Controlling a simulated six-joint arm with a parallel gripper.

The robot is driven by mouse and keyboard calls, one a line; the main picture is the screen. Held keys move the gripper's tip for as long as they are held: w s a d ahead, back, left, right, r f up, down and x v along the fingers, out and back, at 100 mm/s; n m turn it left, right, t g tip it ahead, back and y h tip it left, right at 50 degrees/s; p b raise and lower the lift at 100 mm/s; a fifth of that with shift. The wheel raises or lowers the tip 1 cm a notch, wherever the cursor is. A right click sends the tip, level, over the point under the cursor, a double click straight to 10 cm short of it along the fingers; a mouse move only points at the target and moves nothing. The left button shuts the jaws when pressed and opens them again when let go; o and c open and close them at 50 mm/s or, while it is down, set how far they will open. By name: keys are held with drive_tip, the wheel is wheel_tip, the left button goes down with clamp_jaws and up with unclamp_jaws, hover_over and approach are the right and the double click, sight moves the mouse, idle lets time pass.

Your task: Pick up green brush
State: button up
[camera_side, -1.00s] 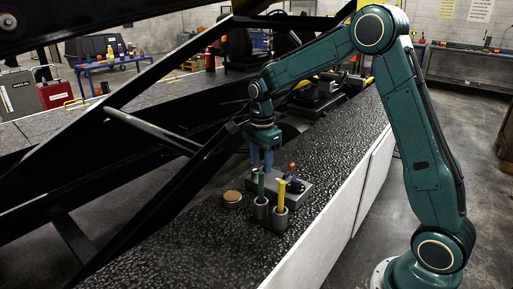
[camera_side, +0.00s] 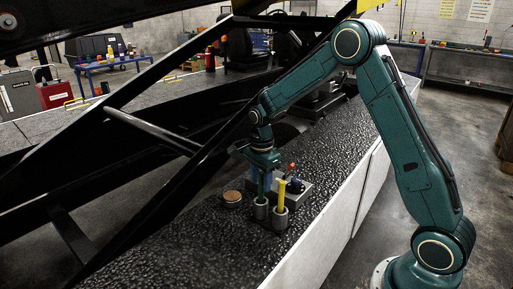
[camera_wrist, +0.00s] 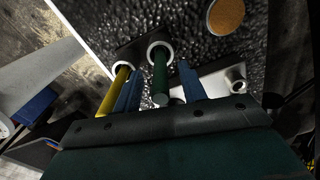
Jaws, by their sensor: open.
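The green brush (camera_side: 261,187) stands upright in a grey cup, and its handle also shows in the wrist view (camera_wrist: 160,82). The yellow brush (camera_side: 282,194) stands in the neighbouring grey cup (camera_side: 280,216); it also shows in the wrist view (camera_wrist: 117,88). My gripper (camera_side: 262,183) is pointing down over the green brush. In the wrist view, its blue fingers (camera_wrist: 158,82) are apart, with the green handle between them and a gap visible on each side. The left finger is close to the yellow brush. The green brush's lower end is hidden in its cup (camera_side: 261,208).
A round brown-topped disc (camera_side: 232,197) lies left of the cups. A grey block with a red-tipped fixture (camera_side: 293,180) sits just behind them. Black diagonal beams (camera_side: 150,130) rise at the left. The dark textured surface in front of the cups is clear.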

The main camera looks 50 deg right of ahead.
drive_tip(key=shift+f, duration=0.25)
idle(0.3)
clamp_jaws()
drive_tip(key=shift+r, duration=0.1)
wheel_tip(320, 180, up, 20)
idle(0.8)
idle(0.5)
